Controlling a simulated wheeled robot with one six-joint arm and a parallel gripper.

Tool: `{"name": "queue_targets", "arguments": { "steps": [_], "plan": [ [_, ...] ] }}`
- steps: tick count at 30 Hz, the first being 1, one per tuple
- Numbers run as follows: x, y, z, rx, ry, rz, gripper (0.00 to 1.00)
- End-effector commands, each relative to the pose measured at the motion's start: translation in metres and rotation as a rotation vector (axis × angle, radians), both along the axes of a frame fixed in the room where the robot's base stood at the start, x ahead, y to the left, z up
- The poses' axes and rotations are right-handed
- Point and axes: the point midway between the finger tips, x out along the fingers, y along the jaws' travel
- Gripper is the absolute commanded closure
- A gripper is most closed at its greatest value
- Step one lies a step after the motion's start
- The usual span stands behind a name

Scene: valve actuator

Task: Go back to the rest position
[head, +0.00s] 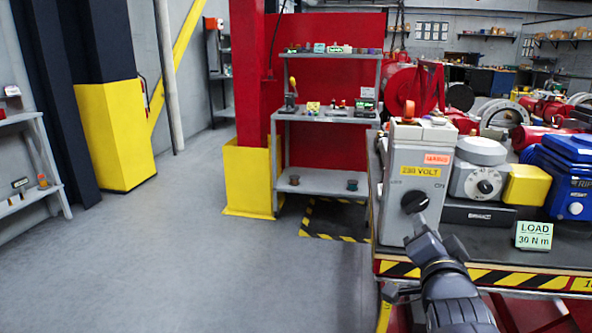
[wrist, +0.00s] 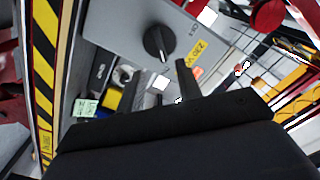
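My gripper (head: 425,232) is dark and reaches up from the lower right in the head view, in front of the grey switch box (head: 412,165). The box has a black rotary knob (head: 414,202), an "ON" mark and a yellow "230 VOLT" label (head: 419,170). The knob (wrist: 160,42) also shows in the wrist view, with a pale pointer line. A dark finger (wrist: 187,80) stands beside the knob there, with a visible gap in the picture. Only one finger is clear, and I cannot tell how far apart the fingers are. I see nothing held.
The bench edge (head: 480,275) with black-yellow stripes lies beside my arm. A "LOAD 30 N m" sign (head: 534,235), a yellow block (head: 526,185) and a blue unit (head: 565,175) stand right of the box. A grey shelf (head: 325,115) stands behind. The floor at left is clear.

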Motion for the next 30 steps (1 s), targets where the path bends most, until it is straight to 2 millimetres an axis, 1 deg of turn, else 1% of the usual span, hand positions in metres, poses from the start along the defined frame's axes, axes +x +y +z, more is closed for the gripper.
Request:
{"name": "queue_targets", "arguments": {
  "steps": [1, 9, 15, 21, 30],
  "plan": [
    [0.008, -0.002, -0.003, 0.003, 0.002, 0.001, 0.66],
    [0.045, -0.013, -0.002, 0.001, 0.002, 0.001, 0.66],
    [0.069, -0.02, -0.001, 0.001, 0.001, 0.0, 0.66],
    [0.081, -0.023, 0.0, 0.001, 0.0, 0.0, 0.66],
    [0.083, -0.024, 0.0, 0.0, 0.0, 0.0, 0.66]
  ]
}}
